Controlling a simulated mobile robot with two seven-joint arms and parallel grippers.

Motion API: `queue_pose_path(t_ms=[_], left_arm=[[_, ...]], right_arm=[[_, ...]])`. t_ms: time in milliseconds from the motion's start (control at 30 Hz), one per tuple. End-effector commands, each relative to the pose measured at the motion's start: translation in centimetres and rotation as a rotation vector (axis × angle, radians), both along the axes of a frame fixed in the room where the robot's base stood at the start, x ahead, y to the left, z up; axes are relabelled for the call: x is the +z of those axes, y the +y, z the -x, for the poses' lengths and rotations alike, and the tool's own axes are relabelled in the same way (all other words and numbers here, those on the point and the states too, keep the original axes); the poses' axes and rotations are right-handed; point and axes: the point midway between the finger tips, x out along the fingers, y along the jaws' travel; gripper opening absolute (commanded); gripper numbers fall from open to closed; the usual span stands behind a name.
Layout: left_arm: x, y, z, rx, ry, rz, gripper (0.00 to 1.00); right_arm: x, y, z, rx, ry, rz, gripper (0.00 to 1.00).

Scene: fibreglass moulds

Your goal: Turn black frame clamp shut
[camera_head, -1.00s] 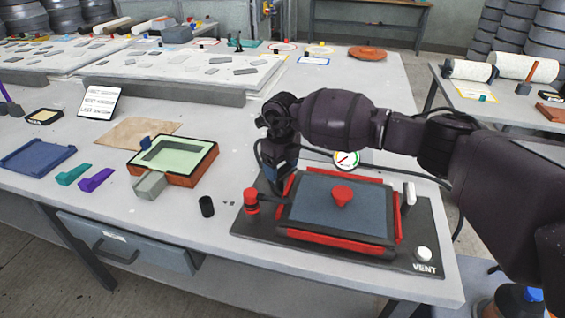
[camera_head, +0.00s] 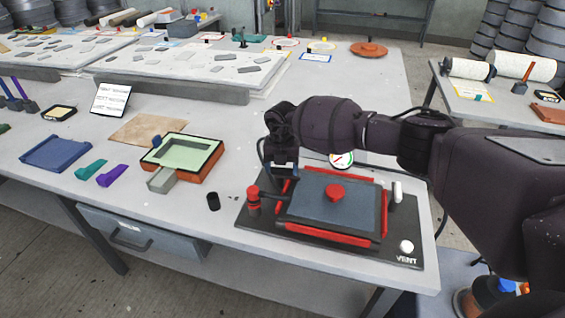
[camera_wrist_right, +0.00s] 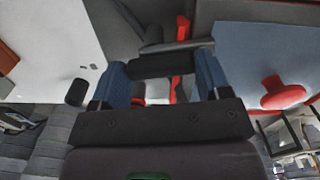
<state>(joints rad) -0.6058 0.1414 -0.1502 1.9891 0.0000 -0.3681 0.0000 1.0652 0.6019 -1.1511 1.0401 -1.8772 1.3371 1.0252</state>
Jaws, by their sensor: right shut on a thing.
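The press fixture has a blue-grey plate (camera_head: 310,203) in a red-edged frame (camera_head: 325,238) with a red knob (camera_head: 334,191) on top. My right gripper (camera_head: 284,168) is low over its far left corner. In the wrist view, the blue fingers of my right gripper (camera_wrist_right: 160,80) are shut on a black piece (camera_wrist_right: 160,65), which looks like the black frame clamp. A red bar (camera_wrist_right: 178,92) shows behind it. The gripper and wrist hide the clamp in the head view, so I cannot tell its angle there. My left gripper is out of view.
A red-topped post (camera_head: 253,193) stands at the fixture's left, a white peg (camera_head: 397,191) and a white VENT knob (camera_head: 406,246) at its right. A gauge (camera_head: 342,160) is behind. A small black cylinder (camera_head: 213,201) and a green-topped mould (camera_head: 185,155) stand to the left.

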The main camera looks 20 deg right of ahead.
Motion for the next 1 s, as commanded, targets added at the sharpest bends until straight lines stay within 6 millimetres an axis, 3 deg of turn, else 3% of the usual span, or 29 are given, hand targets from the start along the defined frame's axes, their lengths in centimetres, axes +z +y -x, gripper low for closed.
queue_pose_path(t_ms=[300, 833, 867, 1000], left_arm=[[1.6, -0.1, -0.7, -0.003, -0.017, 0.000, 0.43], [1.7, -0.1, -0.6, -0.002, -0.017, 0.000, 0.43], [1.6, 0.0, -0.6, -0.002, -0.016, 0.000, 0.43], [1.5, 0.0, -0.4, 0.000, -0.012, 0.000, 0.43]], right_arm=[[0.1, 0.0, 0.1, -0.115, 0.000, 0.000, 0.46], [0.0, 0.1, 0.1, -0.135, 0.001, 0.000, 0.46], [0.0, 0.1, 0.1, -0.135, 0.001, 0.000, 0.73], [0.0, 0.0, 0.1, -0.135, 0.000, 0.000, 0.95]])
